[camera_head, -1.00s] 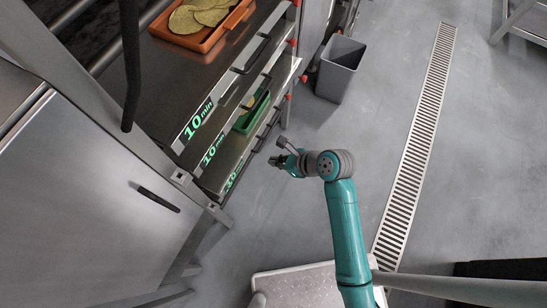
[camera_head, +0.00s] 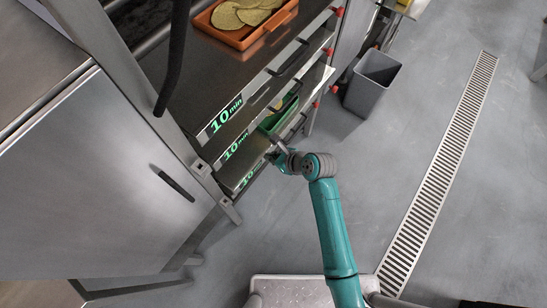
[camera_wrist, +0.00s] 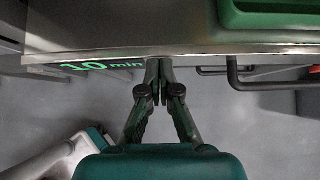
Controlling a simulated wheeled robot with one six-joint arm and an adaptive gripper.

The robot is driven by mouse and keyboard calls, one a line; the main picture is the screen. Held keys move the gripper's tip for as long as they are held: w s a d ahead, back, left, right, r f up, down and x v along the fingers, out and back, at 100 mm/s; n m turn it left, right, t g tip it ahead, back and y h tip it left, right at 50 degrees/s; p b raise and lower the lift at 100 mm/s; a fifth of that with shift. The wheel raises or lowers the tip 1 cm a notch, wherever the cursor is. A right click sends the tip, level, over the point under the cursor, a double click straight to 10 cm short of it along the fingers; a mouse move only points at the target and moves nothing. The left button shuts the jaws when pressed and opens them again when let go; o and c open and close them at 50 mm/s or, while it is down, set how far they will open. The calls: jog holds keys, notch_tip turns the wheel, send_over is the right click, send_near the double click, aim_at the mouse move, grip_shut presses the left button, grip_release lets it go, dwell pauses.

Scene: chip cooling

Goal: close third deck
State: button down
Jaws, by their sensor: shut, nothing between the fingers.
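Stacked metal decks with glowing "10 min" labels stand at the left in the head view. The lowest deck's label (camera_head: 250,177) shows partly, below the middle deck's label (camera_head: 235,147). A green tray (camera_head: 270,124) lies on a lower deck; I cannot tell for sure which. My gripper (camera_head: 272,155) is at the front of these lower decks. In the wrist view, my gripper (camera_wrist: 158,72) is shut and empty, its tips at the front edge (camera_wrist: 185,50) of a deck carrying a green tray (camera_wrist: 272,14). Contact is unclear. A dark bar handle (camera_wrist: 275,84) is right of the tips.
The top deck (camera_head: 205,75) holds an orange tray (camera_head: 240,38) of round chips. A grey bin (camera_head: 371,85) stands right of the decks. A metal cabinet (camera_head: 90,180) fills the left. Open floor (camera_head: 410,160) with a drain grate (camera_head: 440,175) lies to the right.

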aim_at(256, 149)
jog(key=w+a, duration=0.2)
jog(key=a, duration=0.1)
jog(key=shift+w+a, duration=0.3)
jog(key=shift+w+a+r, duration=0.1)
jog(key=shift+a, duration=0.05)
